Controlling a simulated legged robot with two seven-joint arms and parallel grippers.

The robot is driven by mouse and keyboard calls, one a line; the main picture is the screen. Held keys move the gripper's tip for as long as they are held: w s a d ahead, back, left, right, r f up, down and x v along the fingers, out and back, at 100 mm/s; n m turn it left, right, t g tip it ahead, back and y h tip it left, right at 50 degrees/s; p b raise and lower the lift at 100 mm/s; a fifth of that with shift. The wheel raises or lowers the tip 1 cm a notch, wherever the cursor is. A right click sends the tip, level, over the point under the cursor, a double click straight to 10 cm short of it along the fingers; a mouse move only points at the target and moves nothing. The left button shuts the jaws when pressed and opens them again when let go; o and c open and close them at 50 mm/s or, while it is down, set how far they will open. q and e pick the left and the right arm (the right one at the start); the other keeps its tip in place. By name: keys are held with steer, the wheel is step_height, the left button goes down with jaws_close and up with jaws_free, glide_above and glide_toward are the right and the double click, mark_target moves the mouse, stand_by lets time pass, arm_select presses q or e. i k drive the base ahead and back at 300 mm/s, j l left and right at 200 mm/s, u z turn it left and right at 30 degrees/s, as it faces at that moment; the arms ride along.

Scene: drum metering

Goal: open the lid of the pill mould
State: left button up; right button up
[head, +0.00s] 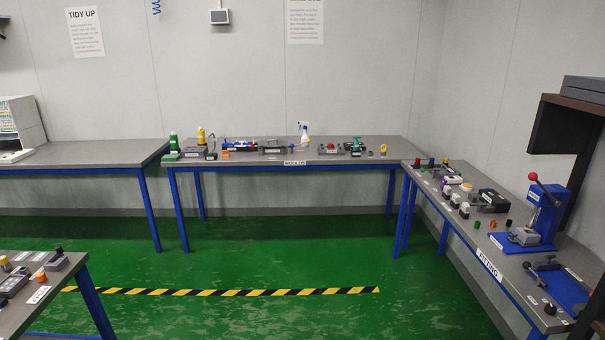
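I cannot tell for sure which thing is the pill mould; the labels are too small to read. A grey block (523,235) sits on the base of a blue press (546,212) with a red-knobbed lever, on the right bench. A grey device (272,147) also stands on the back bench, and a dark grey device (490,202) stands on the right bench. Whether any lid is open or shut is too small to tell. Neither my left nor my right gripper is in view.
The back bench (240,161), right bench (475,235) and left bench (80,155) line the walls. A bench corner (40,300) with small devices is at lower left. The green floor (290,255) between them is clear, with a yellow-black stripe (230,291).

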mark_target(271, 142)
steer(key=i, duration=2.65)
steer(key=i+u, duration=0.15)
steer(key=i, duration=0.35)
steer(key=i+l+u, duration=0.15)
steer(key=i, duration=0.35)
steer(key=i+l+u, duration=0.15)
steer(key=i, duration=0.35)
steer(key=i+l+u, duration=0.15)
steer(key=i, duration=0.35)
steer(key=l, duration=0.1)
